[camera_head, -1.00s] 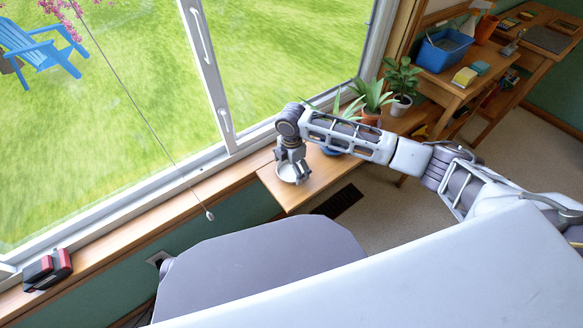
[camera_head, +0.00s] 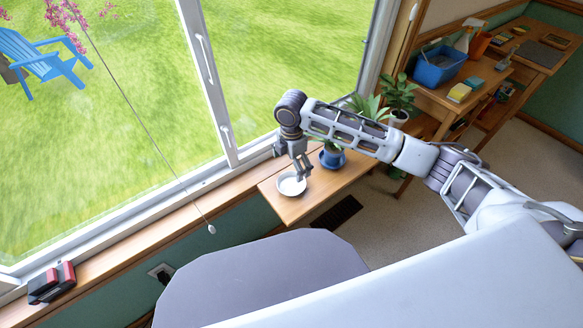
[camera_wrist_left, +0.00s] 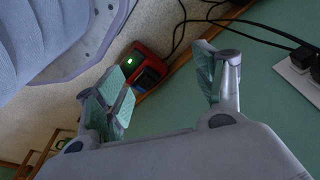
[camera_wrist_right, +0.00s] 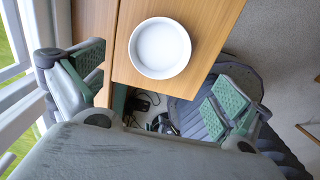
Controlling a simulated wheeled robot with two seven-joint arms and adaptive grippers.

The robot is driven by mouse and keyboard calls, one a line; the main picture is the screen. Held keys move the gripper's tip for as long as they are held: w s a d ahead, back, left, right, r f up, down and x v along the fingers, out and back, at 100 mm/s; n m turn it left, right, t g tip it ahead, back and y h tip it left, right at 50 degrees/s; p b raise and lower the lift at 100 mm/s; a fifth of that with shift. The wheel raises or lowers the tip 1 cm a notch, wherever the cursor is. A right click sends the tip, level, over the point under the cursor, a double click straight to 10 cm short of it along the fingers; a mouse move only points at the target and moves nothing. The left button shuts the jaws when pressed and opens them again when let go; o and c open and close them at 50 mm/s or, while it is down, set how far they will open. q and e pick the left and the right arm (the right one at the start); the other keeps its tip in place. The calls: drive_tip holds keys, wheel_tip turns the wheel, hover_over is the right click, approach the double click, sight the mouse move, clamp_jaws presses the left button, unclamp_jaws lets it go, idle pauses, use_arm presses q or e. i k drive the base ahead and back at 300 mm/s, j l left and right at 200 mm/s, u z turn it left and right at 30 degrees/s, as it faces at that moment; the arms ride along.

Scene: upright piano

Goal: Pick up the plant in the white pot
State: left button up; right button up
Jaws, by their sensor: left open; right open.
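The plant in the white pot (camera_head: 398,92) stands at the far right end of the row of plants, beyond my right forearm in the head view. Its leaves show, and the white pot (camera_head: 399,117) is partly hidden by the arm. My right gripper (camera_head: 303,170) is open and empty over the wooden shelf, well to the left of this plant, above the edge of a white dish (camera_head: 291,185). The right wrist view shows the dish (camera_wrist_right: 160,47) just beyond the open fingers. My left gripper (camera_wrist_left: 158,85) is open and empty, seen only in its wrist view.
A plant in a blue pot (camera_head: 332,157) stands right of the dish. Another leafy plant (camera_head: 368,106) is partly behind my right arm. The window (camera_head: 230,90) runs along the left. A desk with a blue bin (camera_head: 440,66) stands beyond the plants.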

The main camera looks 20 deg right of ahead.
sight(399, 111)
drive_tip(key=z, duration=1.45)
